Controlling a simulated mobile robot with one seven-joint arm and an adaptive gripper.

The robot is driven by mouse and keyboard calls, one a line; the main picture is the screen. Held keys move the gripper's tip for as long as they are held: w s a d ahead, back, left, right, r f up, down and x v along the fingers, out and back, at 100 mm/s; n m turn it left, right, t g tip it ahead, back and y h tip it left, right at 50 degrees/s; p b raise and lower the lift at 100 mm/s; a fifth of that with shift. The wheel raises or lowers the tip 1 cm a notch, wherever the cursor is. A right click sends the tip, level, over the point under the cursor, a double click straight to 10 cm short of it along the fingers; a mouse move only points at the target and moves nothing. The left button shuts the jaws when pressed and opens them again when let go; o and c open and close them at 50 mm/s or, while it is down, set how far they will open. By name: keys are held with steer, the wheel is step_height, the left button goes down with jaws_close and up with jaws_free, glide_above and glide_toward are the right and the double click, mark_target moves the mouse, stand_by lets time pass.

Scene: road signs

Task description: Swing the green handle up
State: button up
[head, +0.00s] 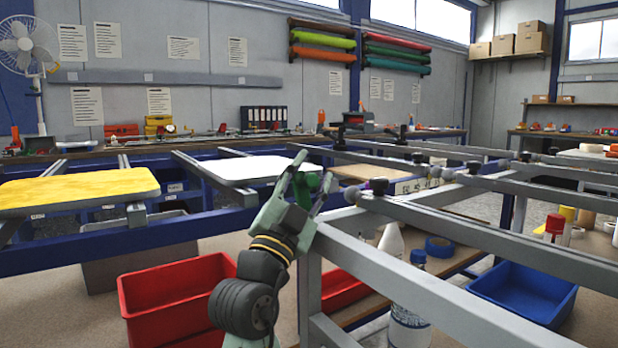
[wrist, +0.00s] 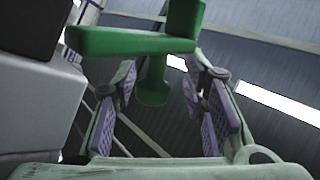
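The green handle (wrist: 125,41) crosses the top of the wrist view as a thick bar, with an upright block at its right end. A rounded green stem (wrist: 153,88) hangs below the bar, between the purple pads of my gripper (wrist: 162,95). Gaps show on both sides of the stem, so the fingers are open and do not clamp it. In the head view my gripper (head: 314,176) points up and away, beside the grey frame. The green handle (head: 304,188) shows between its fingers there, partly hidden by them.
Grey metal rails (head: 440,216) run close on the right. A yellow panel (head: 80,188) and a white panel (head: 243,169) lie on the blue-framed bench behind. A red bin (head: 165,300) stands low left, a blue bin (head: 530,290) low right. A grey block (wrist: 35,110) is close at the wrist view's left.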

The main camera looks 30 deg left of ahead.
steer(key=shift+s+a, duration=0.1)
steer(key=v, duration=1.2)
